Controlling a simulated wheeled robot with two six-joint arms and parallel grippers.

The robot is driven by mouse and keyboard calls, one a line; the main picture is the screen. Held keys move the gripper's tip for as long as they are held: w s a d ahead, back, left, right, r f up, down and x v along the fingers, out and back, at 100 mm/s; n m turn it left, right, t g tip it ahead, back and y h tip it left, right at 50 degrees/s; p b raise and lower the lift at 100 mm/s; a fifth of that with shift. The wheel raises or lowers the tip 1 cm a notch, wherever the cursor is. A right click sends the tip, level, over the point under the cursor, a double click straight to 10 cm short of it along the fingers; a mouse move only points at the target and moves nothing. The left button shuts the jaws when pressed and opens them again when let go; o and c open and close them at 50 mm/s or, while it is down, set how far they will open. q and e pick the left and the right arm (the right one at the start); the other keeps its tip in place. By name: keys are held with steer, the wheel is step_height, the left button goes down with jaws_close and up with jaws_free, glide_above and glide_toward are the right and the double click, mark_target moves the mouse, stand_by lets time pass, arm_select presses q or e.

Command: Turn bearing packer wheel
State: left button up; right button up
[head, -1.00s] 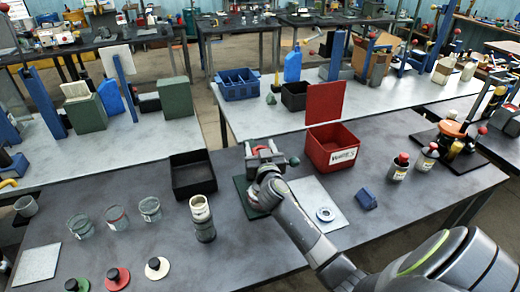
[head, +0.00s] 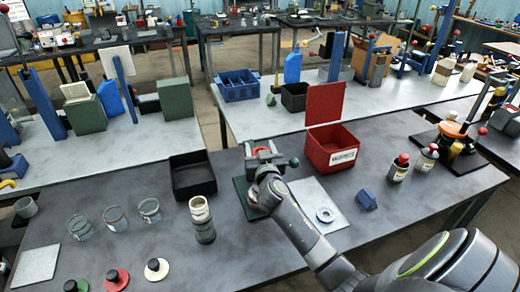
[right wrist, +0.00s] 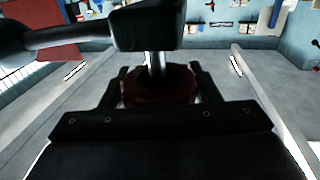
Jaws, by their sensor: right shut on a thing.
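The bearing packer (head: 262,156) stands on a dark green base (head: 241,188) near the middle of the table in the head view. It has a grey top and a dark green ball on an arm at its right. My right gripper (head: 262,174) is at its near side, and my own wrist hides much of it. In the right wrist view a dark red round wheel (right wrist: 160,87) sits between the two fingers of my right gripper (right wrist: 160,80), below a metal post and a black block. The gripper is shut on this wheel. My left gripper is not in view.
A red bin (head: 331,152) stands right of the packer and a black tray (head: 191,177) left of it. A stacked pale and grey container (head: 203,222) is close on the left. A white plate with a ring (head: 325,214) lies right of my forearm.

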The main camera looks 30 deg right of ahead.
steer(key=o, duration=1)
steer(key=b+v, duration=0.4)
steer(key=v, duration=1.3)
steer(key=shift+s+a, duration=0.15)
steer(key=shift+s, duration=0.05)
